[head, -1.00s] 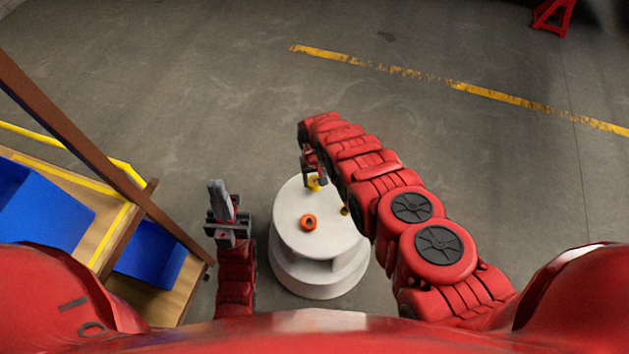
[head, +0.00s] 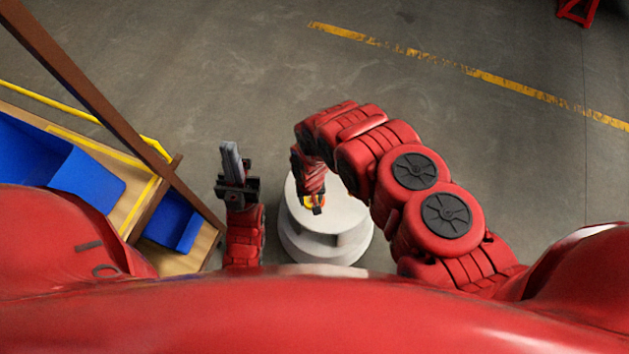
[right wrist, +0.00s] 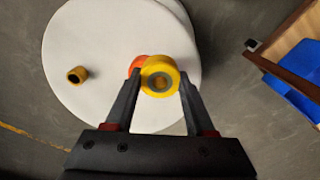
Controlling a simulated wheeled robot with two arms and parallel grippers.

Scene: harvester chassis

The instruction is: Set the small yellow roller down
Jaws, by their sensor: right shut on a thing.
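My right gripper (right wrist: 160,78) is shut on the yellow roller (right wrist: 151,67), a short yellow ring with a grey face and a hole. In the head view my right gripper (head: 317,206) is over the white round stand (head: 345,212), with a bit of the yellow roller (head: 308,201) showing. An orange ring (right wrist: 136,64) is partly hidden behind the yellow roller in the right wrist view. I cannot tell whether the two touch. My left gripper (head: 231,162) is left of the stand, apart from it; its finger gap is unclear.
A small dark-gold roller (right wrist: 77,75) is on the stand's white top, apart from the gripper. Blue bins (head: 92,184) on a wooden rack with a brown post (head: 85,85) stand at the left. Bare white surface lies between the dark-gold roller and my gripper.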

